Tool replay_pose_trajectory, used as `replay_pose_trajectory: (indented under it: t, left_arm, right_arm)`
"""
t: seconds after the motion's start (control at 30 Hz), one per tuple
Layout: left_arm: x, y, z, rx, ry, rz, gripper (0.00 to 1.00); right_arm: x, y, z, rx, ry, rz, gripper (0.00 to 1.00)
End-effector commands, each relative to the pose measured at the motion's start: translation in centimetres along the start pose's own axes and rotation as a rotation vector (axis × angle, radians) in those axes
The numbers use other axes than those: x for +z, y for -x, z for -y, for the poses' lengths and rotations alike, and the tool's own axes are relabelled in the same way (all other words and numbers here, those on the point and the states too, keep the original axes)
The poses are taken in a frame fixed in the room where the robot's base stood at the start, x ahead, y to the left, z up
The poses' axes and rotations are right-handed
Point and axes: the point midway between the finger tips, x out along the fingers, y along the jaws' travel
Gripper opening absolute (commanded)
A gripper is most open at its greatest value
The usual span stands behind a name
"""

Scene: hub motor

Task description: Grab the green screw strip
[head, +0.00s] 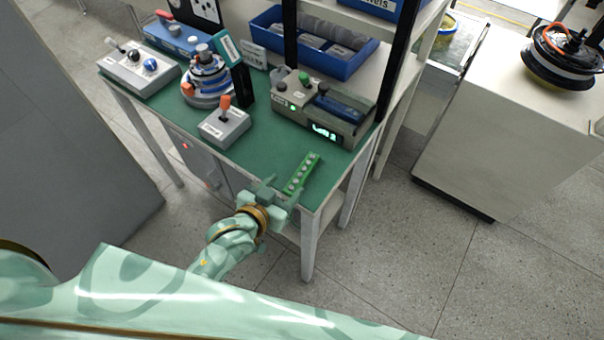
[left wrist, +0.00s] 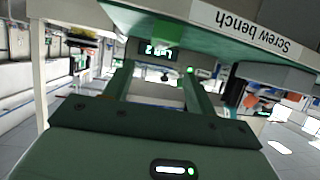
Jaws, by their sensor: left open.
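The green screw strip (head: 303,174) lies on the green bench top (head: 262,158) near its front right corner, with a row of several pale screws along it. My left gripper (head: 282,189) is at the front edge of the bench, just short of the strip's near end. Its two fingers are apart with nothing seen between them. In the left wrist view the open fingers (left wrist: 159,82) point toward the bench, and a bright green block (left wrist: 167,34), apparently the strip's end, shows ahead of and above them. My right gripper is not in view.
A control box with a lit display (head: 322,112) stands behind the strip. A grey box with an orange-topped stick (head: 224,126) and a blue-and-white motor assembly (head: 206,80) stand to the left. A shelf post (head: 392,60) rises at the right.

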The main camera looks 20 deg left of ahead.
Motion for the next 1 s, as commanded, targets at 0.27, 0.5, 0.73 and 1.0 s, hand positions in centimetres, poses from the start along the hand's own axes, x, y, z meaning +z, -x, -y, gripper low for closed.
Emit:
replay_pose_trajectory:
  t: [0.27,0.5,0.73,1.0]
  left_arm:
    - [0.1,-4.2,0.0,0.000,0.000,0.001,0.56]
    - [0.6,-7.5,-0.1,0.000,-0.001,0.001,0.56]
    - [0.5,-9.5,-0.1,0.000,-0.001,0.002,0.56]
    - [0.4,-9.4,-0.1,0.000,-0.001,0.002,0.31]
  right_arm:
    - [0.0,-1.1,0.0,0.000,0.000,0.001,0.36]
    - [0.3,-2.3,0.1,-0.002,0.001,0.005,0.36]
    - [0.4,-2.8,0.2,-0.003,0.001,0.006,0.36]
    - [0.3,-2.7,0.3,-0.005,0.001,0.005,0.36]
